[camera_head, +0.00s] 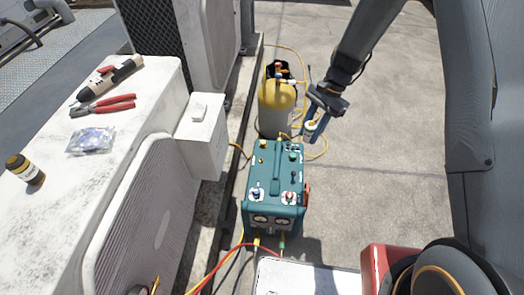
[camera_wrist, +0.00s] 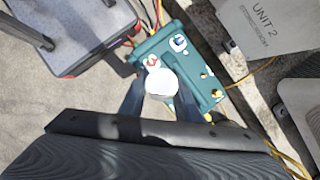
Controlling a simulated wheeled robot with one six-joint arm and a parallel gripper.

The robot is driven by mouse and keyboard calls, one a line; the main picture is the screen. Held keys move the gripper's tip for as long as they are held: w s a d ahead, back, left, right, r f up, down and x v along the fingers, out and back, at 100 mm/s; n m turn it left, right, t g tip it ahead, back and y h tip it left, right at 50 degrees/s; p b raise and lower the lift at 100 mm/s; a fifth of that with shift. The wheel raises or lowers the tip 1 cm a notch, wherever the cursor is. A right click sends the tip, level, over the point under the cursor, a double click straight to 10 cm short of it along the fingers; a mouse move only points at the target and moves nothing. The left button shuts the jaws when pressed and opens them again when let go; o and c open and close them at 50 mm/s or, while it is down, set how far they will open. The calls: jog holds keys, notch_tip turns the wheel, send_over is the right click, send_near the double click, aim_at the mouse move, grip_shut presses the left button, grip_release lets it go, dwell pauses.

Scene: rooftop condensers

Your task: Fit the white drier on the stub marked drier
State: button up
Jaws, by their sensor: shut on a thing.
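My gripper (camera_head: 313,122) hangs from the arm at the right, above the ground beyond the teal machine. It is shut on the white drier (camera_head: 312,126). In the wrist view, the drier (camera_wrist: 161,82) shows as a round white end between the fingers of my gripper (camera_wrist: 161,92). The teal machine (camera_head: 274,178) has several small fittings on top, with blue, red and brass parts. It also shows in the wrist view (camera_wrist: 160,45), beyond the drier. I cannot read which fitting is marked drier.
A yellow cylinder (camera_head: 277,108) stands just behind the teal machine, with hoses around it. A white condenser (camera_head: 95,165) at the left bears pliers (camera_head: 103,106), a torch-like tool (camera_head: 108,80), a bag (camera_head: 91,141) and a brown bottle (camera_head: 25,169).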

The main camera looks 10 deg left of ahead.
jog(key=w+a+f+m+t+b, duration=0.1)
jog(key=w+a+f+m+b, duration=0.2)
jog(key=a+f+m+b, duration=0.2)
jog(key=w+a+f+m+t+b, duration=0.2)
jog(key=w+a+f+m+b, duration=0.1)
jog(key=a+f+m+b, duration=0.2)
jog(key=w+a+f+m+t+y+b, duration=0.1)
jog(key=w+a+f+m+t+b, duration=0.1)
jog(key=a+f+m+b, duration=0.3)
jog(key=shift+b+x, duration=3.95)
jog(key=shift+b, duration=0.35)
jog(key=shift+w+a, duration=0.1)
jog(key=shift+a, duration=0.1)
jog(key=shift+f, duration=0.15)
jog(key=shift+f+b, duration=2.15)
jog(key=shift+b, duration=0.9)
jog(key=shift+f+b, duration=1.2)
jog(key=shift+f, duration=0.15)
jog(key=o, duration=1.2)
